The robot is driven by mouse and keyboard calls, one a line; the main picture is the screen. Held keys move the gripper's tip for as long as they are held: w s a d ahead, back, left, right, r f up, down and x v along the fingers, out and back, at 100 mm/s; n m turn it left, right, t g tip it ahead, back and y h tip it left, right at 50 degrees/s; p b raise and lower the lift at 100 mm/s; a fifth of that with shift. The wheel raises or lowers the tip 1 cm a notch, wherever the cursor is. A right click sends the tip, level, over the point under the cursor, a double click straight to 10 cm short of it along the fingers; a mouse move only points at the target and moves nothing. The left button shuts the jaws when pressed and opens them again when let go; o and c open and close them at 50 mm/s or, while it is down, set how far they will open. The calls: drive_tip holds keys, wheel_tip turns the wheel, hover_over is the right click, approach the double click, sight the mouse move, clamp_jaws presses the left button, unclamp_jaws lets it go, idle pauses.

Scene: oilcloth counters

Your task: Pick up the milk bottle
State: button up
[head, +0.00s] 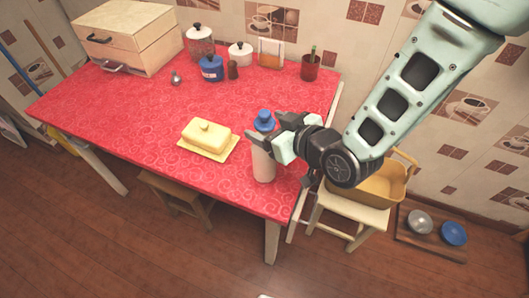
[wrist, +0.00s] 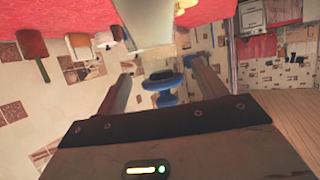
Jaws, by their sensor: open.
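The milk bottle (head: 264,165) is white with a blue cap and stands upright near the front right edge of the red table. My gripper (head: 267,143) is at the bottle's upper part, just below the cap, with its fingers apart. In the wrist view, which is upside down, a blue shape that looks like the cap (wrist: 165,88) shows between the two spread fingers of my gripper (wrist: 160,82). I cannot tell whether either finger touches the bottle. Part of the bottle's upper body is hidden by a finger in the head view.
A yellow butter dish (head: 208,138) sits left of the bottle. Canisters (head: 212,68), a napkin holder (head: 270,53) and a dark red cup (head: 310,67) stand at the back. A stool with a yellow basket (head: 370,185) is right of the table. The table's middle is clear.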

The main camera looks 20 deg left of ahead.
sight(261, 121)
drive_tip(key=x, duration=0.3)
drive_tip(key=shift+a+r, duration=0.1)
drive_tip(key=shift+a, duration=0.1)
drive_tip(key=shift+c, duration=0.2)
clamp_jaws()
drive_tip(key=shift+r, duration=0.15)
drive_tip(key=shift+r, duration=0.1)
